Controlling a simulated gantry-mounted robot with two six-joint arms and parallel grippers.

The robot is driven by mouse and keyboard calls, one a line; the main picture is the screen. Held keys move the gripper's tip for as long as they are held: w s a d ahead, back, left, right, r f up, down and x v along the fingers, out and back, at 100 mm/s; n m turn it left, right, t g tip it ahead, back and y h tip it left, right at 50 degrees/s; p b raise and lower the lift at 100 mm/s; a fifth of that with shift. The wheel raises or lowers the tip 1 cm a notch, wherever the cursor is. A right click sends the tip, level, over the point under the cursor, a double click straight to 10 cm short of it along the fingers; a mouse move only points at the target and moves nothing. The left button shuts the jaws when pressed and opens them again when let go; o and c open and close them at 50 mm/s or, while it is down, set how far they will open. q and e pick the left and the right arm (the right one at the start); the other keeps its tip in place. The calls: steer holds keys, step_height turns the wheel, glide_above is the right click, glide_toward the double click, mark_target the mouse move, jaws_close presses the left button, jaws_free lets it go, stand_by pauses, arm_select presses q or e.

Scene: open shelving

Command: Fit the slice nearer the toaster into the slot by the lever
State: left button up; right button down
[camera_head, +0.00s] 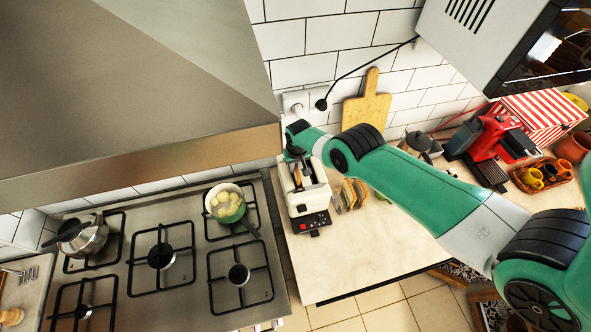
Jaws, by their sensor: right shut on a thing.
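The cream toaster (319,198) stands on the counter just right of the stove. Its dark front panel (309,223) has red buttons and a small dark part that looks like the lever, facing the near side. My right gripper (298,168) is over the toaster's far end, shut on a slice of bread (297,180). Only a thin brown edge of this slice shows, at the slot opening; how deep it sits I cannot tell. More bread slices (349,194) stand upright right of the toaster, partly behind my arm. My left gripper is not in view.
A gas stove with a green pot (225,205) and a kettle (84,238) lies left of the toaster. The range hood (130,90) hangs above it. A cutting board (366,108) leans on the wall. The counter front (345,265) is clear.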

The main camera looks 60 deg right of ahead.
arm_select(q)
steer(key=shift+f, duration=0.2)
arm_select(e)
steer(key=shift+f, duration=0.2)
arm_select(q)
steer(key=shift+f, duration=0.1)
arm_select(e)
steer(key=shift+f, duration=0.1)
steer(key=shift+f, duration=0.15)
steer(key=c, duration=0.9)
jaws_free()
steer(key=r+p, duration=0.8)
steer(key=shift+s+a, duration=0.25)
steer(key=shift+a, duration=0.15)
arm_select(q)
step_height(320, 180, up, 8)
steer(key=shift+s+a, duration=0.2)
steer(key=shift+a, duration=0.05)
